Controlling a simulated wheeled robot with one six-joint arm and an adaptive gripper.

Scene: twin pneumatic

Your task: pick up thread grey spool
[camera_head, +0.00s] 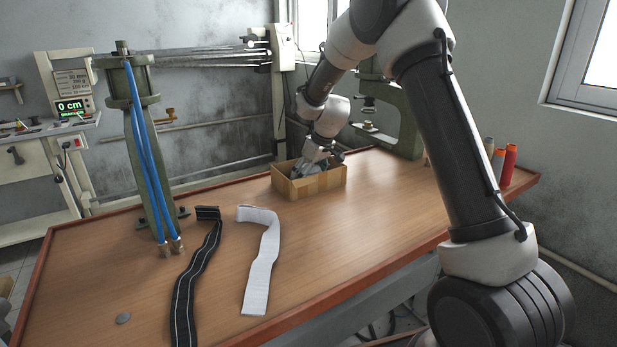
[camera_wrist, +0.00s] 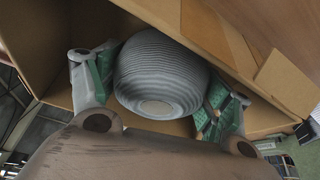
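A grey ribbed thread spool (camera_wrist: 162,72) lies inside the open cardboard box (camera_head: 311,185), its pale round end turned toward the wrist camera. My gripper (camera_wrist: 160,85) reaches down into the box, with one green-padded finger on each side of the spool. Both pads are very close to the spool's sides; whether they press on it I cannot tell. In the head view my gripper (camera_head: 318,165) is low in the box, and the spool is mostly hidden by the gripper and box walls.
Box walls (camera_wrist: 255,65) stand close around the fingers. A green press (camera_head: 402,115) is behind the box.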

